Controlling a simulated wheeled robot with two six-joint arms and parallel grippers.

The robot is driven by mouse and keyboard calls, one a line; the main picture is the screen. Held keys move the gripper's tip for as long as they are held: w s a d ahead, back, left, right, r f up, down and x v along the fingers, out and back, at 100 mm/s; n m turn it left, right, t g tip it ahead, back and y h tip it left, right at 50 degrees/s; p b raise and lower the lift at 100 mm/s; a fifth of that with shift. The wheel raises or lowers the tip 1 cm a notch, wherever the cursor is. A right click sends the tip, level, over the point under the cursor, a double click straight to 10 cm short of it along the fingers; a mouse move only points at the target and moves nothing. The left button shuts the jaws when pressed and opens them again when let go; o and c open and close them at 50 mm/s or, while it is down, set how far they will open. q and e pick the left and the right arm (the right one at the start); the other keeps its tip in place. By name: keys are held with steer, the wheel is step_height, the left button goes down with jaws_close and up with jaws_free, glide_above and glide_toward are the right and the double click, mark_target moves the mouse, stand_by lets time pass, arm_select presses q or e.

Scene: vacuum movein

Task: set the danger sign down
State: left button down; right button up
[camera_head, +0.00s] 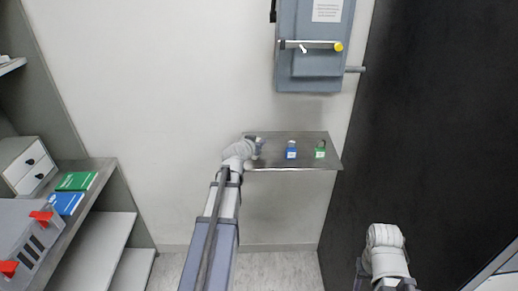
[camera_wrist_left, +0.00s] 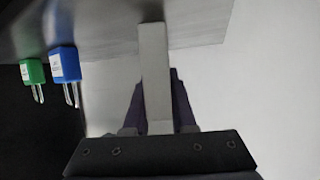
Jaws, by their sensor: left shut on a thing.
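My left gripper (camera_head: 257,146) is at the left end of the small metal wall shelf (camera_head: 248,164). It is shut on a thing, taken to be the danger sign. In the left wrist view, a narrow pale grey strip (camera_wrist_left: 155,75) stands between the dark fingers of the left gripper (camera_wrist_left: 157,105); its far end meets the shelf surface (camera_wrist_left: 195,22). No lettering shows, and I cannot tell whether this strip is the sign seen edge-on. My right gripper (camera_head: 385,238) is low at the right, away from the shelf; its fingers are hidden.
A grey switch box (camera_head: 312,70) hangs above. Shelving with books (camera_head: 75,181) is at the left, a black panel (camera_head: 440,120) at the right.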

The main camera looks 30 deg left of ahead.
arm_select(q)
steer(key=shift+f, duration=0.1)
arm_select(e)
steer(key=shift+f, duration=0.15)
arm_select(q)
steer(key=shift+f, duration=0.1)
steer(key=shift+f, duration=0.15)
steer(key=c, duration=0.7)
jaws_free()
steer(key=shift+c, duration=0.2)
arm_select(e)
steer(key=shift+f, duration=0.15)
arm_select(q)
steer(key=shift+r, duration=0.3)
steer(key=p+v, duration=0.5)
steer(key=v, duration=0.7)
arm_select(e)
step_height(320, 180, up, 5)
steer(key=shift+f, duration=0.1)
arm_select(q)
steer(key=shift+d+f, duration=0.1)
steer(key=shift+f, duration=0.05)
